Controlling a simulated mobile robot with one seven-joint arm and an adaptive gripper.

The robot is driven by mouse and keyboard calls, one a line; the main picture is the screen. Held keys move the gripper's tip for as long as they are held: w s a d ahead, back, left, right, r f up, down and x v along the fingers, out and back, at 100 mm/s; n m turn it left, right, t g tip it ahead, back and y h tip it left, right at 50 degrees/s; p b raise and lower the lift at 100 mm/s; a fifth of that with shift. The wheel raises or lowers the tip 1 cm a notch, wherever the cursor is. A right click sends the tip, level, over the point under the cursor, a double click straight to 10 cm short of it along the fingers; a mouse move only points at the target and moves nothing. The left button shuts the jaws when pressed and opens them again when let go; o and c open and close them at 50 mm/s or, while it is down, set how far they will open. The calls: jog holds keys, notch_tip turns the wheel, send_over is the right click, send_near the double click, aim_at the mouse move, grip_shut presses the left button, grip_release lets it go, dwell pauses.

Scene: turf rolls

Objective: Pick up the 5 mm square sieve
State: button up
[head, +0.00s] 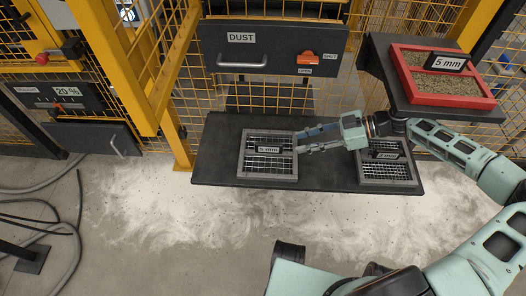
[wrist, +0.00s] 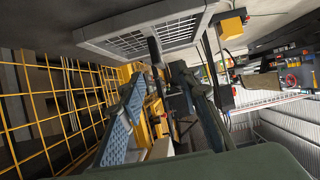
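A square grey-framed sieve (head: 240,166) lies flat on the dark shelf in the head view. A small dark label (head: 268,150) lies across its mesh; it seems to read 5 mm, but is too small to be sure. A grey sieve frame (wrist: 100,44) also shows at the top of the wrist view. My gripper (head: 298,141) reaches in from the right, its fingers apart and pointing left at the sieve's right side. In the wrist view the fingers (wrist: 160,82) stand apart with nothing held between them. I cannot tell whether they touch the frame.
A second sieve (head: 400,182) lies at the shelf's right end, partly under my arm; its label is unclear. A red tray (head: 455,101) of grains marked 5 mm stands on a raised stand at right. A DUST drawer (head: 240,52) hangs behind the dark shelf (head: 225,125).

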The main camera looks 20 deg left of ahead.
aim_at(280, 144)
jog(key=b+x, duration=0.1)
jog(key=x, duration=0.4)
jog(key=shift+s+a, duration=0.1)
jog(key=shift+a, duration=0.05)
jog(key=x, duration=0.1)
jog(key=b+x, duration=0.1)
jog(key=x, duration=0.1)
jog(key=b+x, duration=0.1)
jog(key=x, duration=0.1)
jog(key=shift+w+a+r, duration=0.1)
jog(key=shift+w+a, duration=0.2)
grip_shut()
jog(key=shift+r, duration=0.1)
